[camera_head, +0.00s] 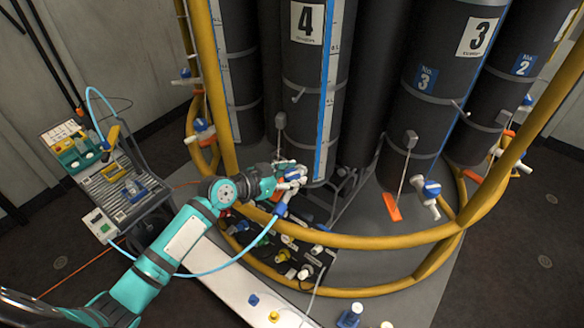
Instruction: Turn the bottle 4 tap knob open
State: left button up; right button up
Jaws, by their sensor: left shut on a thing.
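Bottle 4 (305,60) is a tall dark cylinder with a white "4" label and a blue-and-white level strip, standing inside the yellow rail frame. My left gripper (290,180) is at the foot of this bottle, at the end of my teal arm. It is shut at the bottle 4 tap, where small white and blue parts show around the fingers. The tap knob itself is mostly hidden by the gripper, so its angle cannot be told. My right gripper is out of view.
A yellow tubular rail (365,241) curves in front of the bottles, close to my arm. Bottle 3 (435,85) stands to the right, with its own blue-handled tap (431,188). A cart (115,185) with tools stands at the left. Several fittings lie below the gripper.

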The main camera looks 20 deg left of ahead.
pick_arm(q)
jog(key=shift+d+r+n+t+y+p, duration=0.1)
jog(key=shift+r+n+t+y+p, duration=0.35)
jog(key=shift+n+y+p, duration=0.55)
jog(key=shift+f+t+p, duration=0.2)
jog(key=shift+t+p, duration=0.05)
jog(key=shift+p, duration=0.2)
jog(key=shift+f+n+t+y, duration=0.15)
jog(key=shift+n+t+y, duration=0.15)
jog(key=shift+n+y, duration=1.2)
jog(key=shift+y, duration=0.2)
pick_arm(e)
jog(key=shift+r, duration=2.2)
pick_arm(q)
jog(key=o, duration=1.2)
jog(key=shift+f, duration=0.1)
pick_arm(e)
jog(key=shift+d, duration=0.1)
pick_arm(q)
jog(key=shift+s, duration=0.1)
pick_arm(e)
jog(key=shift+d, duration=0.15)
